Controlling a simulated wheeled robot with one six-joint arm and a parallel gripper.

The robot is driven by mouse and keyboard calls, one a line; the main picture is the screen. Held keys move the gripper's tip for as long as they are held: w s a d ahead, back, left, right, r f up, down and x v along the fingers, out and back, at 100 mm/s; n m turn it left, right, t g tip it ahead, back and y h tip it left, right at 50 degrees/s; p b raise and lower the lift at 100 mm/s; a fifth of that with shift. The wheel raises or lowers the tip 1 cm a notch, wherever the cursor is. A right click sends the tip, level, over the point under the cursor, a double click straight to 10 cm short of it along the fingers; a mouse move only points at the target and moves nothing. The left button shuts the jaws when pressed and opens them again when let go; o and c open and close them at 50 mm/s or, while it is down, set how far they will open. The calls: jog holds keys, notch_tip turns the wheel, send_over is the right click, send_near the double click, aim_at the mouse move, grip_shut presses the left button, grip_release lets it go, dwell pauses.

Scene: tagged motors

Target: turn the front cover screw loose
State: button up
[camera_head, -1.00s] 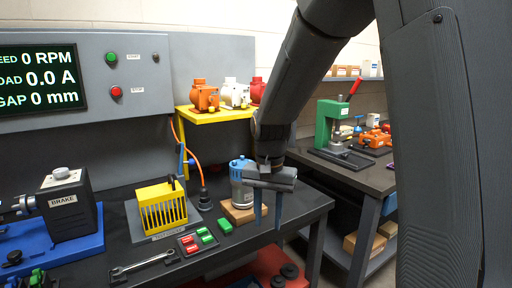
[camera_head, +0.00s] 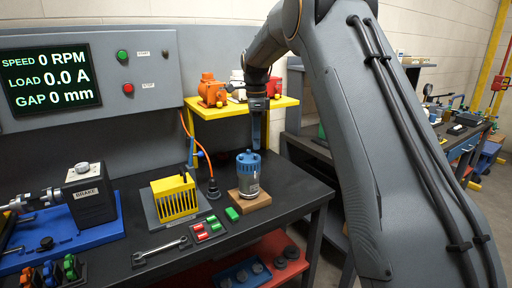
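A blue and grey motor (camera_head: 248,175) stands upright on a wooden block (camera_head: 249,201) near the right end of the dark bench. My gripper (camera_head: 256,142) points down just above the motor's top, seen edge-on. Whether its fingers are apart or touch the motor cannot be told. The front cover screw is too small or hidden to make out.
A yellow slotted guard (camera_head: 175,197) stands left of the motor, with a black plug on an orange cable between. A wrench (camera_head: 160,252) and red and green blocks (camera_head: 208,229) lie in front. A yellow shelf (camera_head: 240,108) holds other motors behind.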

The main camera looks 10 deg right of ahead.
aim_at(256, 157)
jog(key=shift+f+p, duration=0.6)
jog(key=shift+f, duration=1.6)
jog(key=shift+c, duration=0.3)
